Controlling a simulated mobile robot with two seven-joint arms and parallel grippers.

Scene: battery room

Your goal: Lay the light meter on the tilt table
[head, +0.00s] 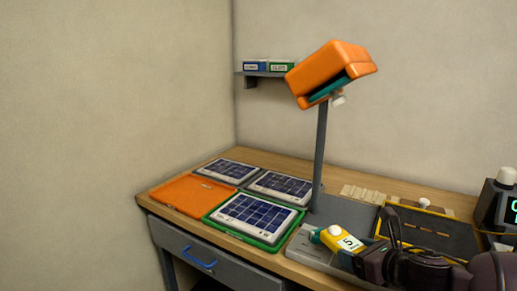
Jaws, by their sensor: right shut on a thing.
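My right gripper (366,259) comes in from the lower right and is shut on the meter's right end. The meter shows in front of a grey base plate (301,246); I cannot tell whether it touches it. A dark plate with a yellow rim (451,212), which looks like the tilt table, lies just right of the meter, partly hidden by my right arm. My left gripper is not in view.
An orange lamp head (331,72) on a grey post (320,155) stands over the bench. Several solar panels (253,217) and an orange tray (192,194) cover the left side. A dark device with a lit display (510,208) stands at the right edge.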

